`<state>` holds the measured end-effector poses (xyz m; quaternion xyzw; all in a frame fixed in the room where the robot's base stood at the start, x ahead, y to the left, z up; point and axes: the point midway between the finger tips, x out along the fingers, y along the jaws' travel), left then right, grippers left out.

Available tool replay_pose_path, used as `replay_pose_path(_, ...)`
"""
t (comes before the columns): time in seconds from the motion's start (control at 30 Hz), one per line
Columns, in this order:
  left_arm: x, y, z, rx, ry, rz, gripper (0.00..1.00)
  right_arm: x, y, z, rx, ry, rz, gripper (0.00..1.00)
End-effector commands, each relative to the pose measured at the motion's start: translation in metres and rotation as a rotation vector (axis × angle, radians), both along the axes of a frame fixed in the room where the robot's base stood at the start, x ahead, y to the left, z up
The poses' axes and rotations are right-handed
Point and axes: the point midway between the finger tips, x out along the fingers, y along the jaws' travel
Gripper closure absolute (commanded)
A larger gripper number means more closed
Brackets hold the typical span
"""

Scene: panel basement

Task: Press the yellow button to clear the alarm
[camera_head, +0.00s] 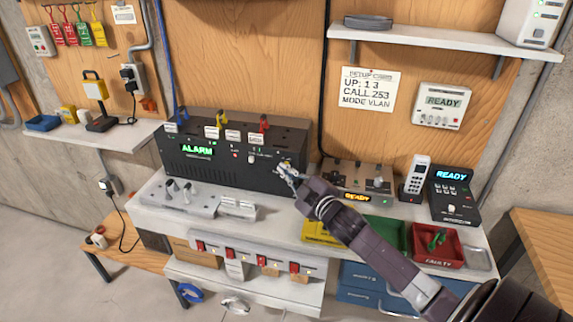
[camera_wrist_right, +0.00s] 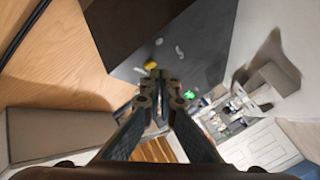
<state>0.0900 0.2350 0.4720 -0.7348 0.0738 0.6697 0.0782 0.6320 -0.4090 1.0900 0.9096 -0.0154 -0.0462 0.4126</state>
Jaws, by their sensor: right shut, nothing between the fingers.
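A black panel box (camera_head: 215,175) stands on the white bench. Its green display (camera_head: 197,151) reads ALARM. My right gripper (camera_head: 287,170) is at the right end of the box's front and covers part of it. In the right wrist view my closed, empty fingers (camera_wrist_right: 160,75) point at the dark face, and a yellow button (camera_wrist_right: 151,65) shows just beyond their tips. I cannot tell whether the fingers touch it. In the head view the button is mostly hidden or too small to make out by the gripper. My left gripper is not in view.
Right of the box are a small switch unit (camera_head: 358,177), a cordless phone (camera_head: 414,180) and a black READY device (camera_head: 453,195). A red tray (camera_head: 440,258) and a green tray (camera_head: 385,232) lie at the front right. Grey fixtures (camera_head: 190,197) stand before the box.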

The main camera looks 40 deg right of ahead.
Motion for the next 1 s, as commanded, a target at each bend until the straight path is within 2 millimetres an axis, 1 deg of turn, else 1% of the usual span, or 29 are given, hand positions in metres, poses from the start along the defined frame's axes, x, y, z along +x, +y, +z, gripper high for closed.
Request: replay_pose_path(1.0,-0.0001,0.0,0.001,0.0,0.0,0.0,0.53,0.0052,-0.0064,0.0003,-0.001,-0.001,-0.001,1.0)
